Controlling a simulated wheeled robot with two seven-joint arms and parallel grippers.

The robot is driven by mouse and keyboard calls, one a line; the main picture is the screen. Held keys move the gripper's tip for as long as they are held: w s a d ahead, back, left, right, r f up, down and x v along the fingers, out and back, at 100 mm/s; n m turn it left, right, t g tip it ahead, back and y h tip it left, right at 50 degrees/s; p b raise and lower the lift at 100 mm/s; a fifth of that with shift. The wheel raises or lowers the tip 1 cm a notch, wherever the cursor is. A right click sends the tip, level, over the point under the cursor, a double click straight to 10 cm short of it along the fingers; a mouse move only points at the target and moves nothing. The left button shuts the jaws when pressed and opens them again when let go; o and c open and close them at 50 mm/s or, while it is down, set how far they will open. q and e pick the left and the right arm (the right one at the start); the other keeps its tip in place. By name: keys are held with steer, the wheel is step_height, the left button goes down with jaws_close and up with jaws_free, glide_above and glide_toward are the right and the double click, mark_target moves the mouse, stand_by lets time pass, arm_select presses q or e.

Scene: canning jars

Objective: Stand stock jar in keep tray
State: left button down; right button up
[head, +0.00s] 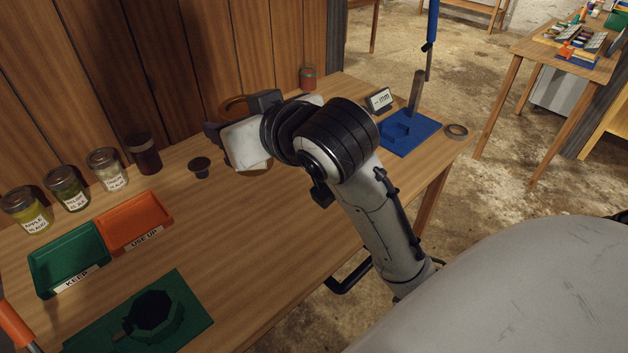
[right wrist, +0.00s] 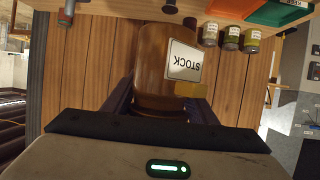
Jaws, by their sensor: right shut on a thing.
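The stock jar (right wrist: 152,65) is a brown glass jar with a white STOCK label, shown upside down in the right wrist view. My right gripper (right wrist: 158,105) is shut on it, one finger on each side. In the head view my right gripper (head: 238,118) is over the back of the table and hides most of the jar; only a brown rim (head: 235,103) shows. I cannot tell how high the jar is. The green keep tray (head: 68,258), labelled KEEP, is empty at the left of the table. My left gripper is not in view.
The orange USE UP tray (head: 135,222) adjoins the keep tray. Several lidded jars (head: 66,188) and a dark red jar (head: 143,155) stand behind the trays. A small dark funnel-like piece (head: 200,168), a green board (head: 190,325) and a blue fixture (head: 412,138) are also on the table.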

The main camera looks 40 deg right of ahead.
steer(key=w+d+f+h+b, duration=0.1)
steer(key=w+d+f+b, duration=0.25)
steer(key=d+f, duration=0.35)
steer(key=m+b, duration=0.2)
glide_above(285, 198)
step_height(285, 198, down, 11)
step_height(285, 198, down, 5)
steer(key=shift+f+b, duration=0.1)
steer(key=shift+b, duration=0.25)
steer(key=shift+f+n, duration=0.15)
steer(key=shift+n, duration=0.15)
steer(key=shift+f, duration=0.1)
steer(key=o, duration=1.4)
steer(key=shift+f, duration=0.15)
steer(key=shift+c, duration=0.2)
